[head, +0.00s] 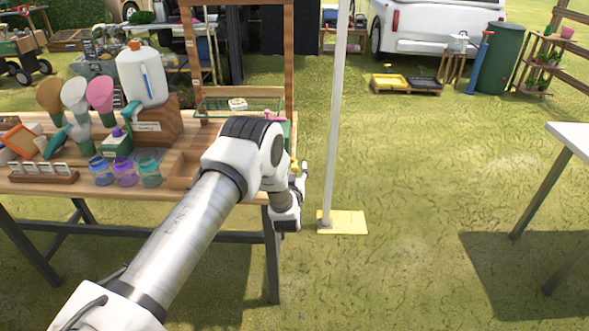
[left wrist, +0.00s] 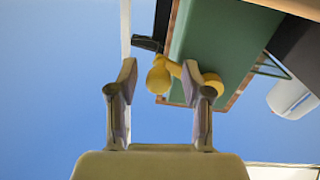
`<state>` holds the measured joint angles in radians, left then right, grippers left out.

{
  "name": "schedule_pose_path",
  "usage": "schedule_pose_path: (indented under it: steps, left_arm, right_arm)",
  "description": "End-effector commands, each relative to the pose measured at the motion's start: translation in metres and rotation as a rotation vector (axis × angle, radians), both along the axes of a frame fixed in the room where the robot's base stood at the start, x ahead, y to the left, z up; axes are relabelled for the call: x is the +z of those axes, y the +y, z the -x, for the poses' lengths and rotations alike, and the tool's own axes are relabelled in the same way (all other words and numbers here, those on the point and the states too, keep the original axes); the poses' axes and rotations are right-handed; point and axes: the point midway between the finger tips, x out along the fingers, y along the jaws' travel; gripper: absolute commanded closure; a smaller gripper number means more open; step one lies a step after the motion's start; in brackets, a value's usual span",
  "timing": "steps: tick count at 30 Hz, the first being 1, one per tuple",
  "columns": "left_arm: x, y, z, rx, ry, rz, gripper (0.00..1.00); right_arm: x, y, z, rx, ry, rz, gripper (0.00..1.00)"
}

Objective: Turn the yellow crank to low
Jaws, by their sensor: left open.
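The yellow crank (left wrist: 184,73) shows in the left wrist view, with a round knob at its left end and a rounded hub at its right. It is attached at a green panel (left wrist: 220,38) with a brown edge. My left gripper (left wrist: 159,73) is open, with its two fingers pointing at the crank. The knob appears between the fingertips, and the right fingertip overlaps the crank's arm in the picture. I cannot tell whether they touch.
The wooden bench (head: 185,181) holds a white jug (head: 142,75), glass jars (head: 124,172) and scoops at the left. A white pole (head: 335,110) on a yellow base (head: 343,222) stands close right of my arm. A white table (head: 574,137) is at the right edge, with open grass between.

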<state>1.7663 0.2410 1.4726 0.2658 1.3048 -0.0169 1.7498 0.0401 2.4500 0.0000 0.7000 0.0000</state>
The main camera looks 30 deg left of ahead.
Motion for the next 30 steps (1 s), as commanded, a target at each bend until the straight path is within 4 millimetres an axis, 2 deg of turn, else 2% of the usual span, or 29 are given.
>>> schedule_pose_path:
  steps: [2, 5, 6, 7, 20, 30]
  left_arm:
    - [0.0, 0.0, 0.0, 0.0, 0.0, 0.0, 0.51]
    - [0.0, 0.0, 0.0, 0.0, 0.0, 0.0, 0.82]
    - [0.0, 0.0, 0.0, 0.0, 0.001, 0.0, 0.97]
    - [0.0, 0.0, 0.0, 0.0, 0.001, 0.0, 1.0]
    - [0.002, -0.001, 0.0, -0.001, -0.019, 0.031, 1.0]
    - [0.014, -0.004, -0.002, -0.001, -0.122, 0.197, 1.0]
  right_arm:
    - [0.0, 0.0, 0.0, 0.0, 0.0, 0.0, 1.0]
    - [0.0, 0.0, 0.0, 0.0, 0.0, 0.0, 1.0]
    - [0.0, 0.0, 0.0, 0.0, 0.0, 0.0, 1.0]
    - [0.0, 0.0, 0.0, 0.0, 0.0, 0.0, 1.0]
    - [-0.004, 0.0, 0.0, 0.0, 0.0, 0.0, 1.0]
    - [-0.02, 0.0, 0.0, 0.0, 0.0, 0.0, 1.0]
